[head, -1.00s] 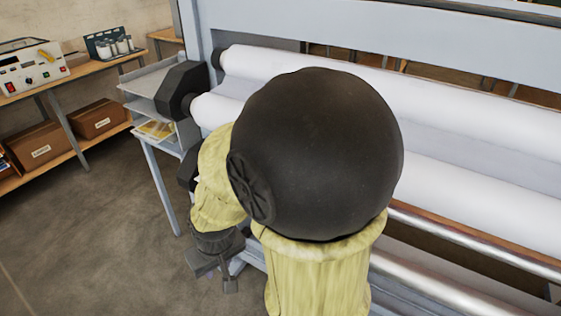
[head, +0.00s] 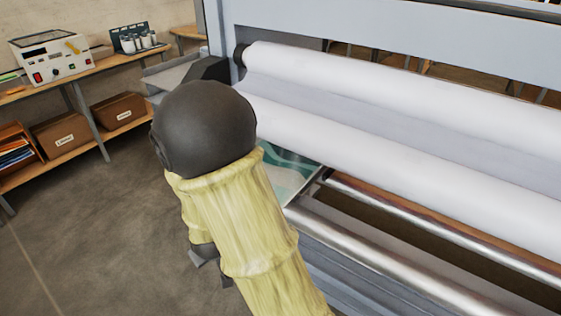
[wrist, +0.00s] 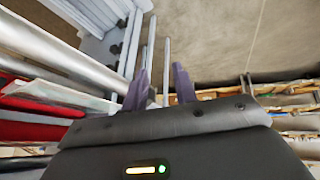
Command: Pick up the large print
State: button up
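A sheet with a teal and white wave pattern, likely the large print (head: 288,168), lies at the laminator's left end, below the white rolls. My yellow-sleeved arm covers its left part in the head view. My gripper (wrist: 162,88) shows in the wrist view with two purple-grey fingers apart and nothing visible between them. In the head view only dark bits of it show below my sleeve, left of the laminator and apart from the print. I cannot make out the print for certain in the wrist view.
The laminator has white rolls (head: 400,95) and metal rollers (head: 400,268) across the right. A shelf bench (head: 80,80) with a control box (head: 50,57) and cardboard boxes (head: 62,135) stands at the left. The floor (head: 90,240) between them is clear.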

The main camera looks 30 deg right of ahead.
jog(key=w+d+f+n+t+h, duration=0.1)
jog(key=w+d+n+t+h, duration=0.1)
jog(key=d+n+t+h, duration=0.5)
jog(key=n+h, duration=0.1)
jog(key=h, duration=0.3)
jog(key=shift+w+f+b, duration=0.2)
jog(key=shift+f+b, duration=0.15)
jog(key=shift+d, duration=0.1)
jog(key=p+x, duration=0.3)
jog(key=x, duration=0.9)
jog(key=shift+p, duration=0.3)
jog(key=shift+d, duration=0.15)
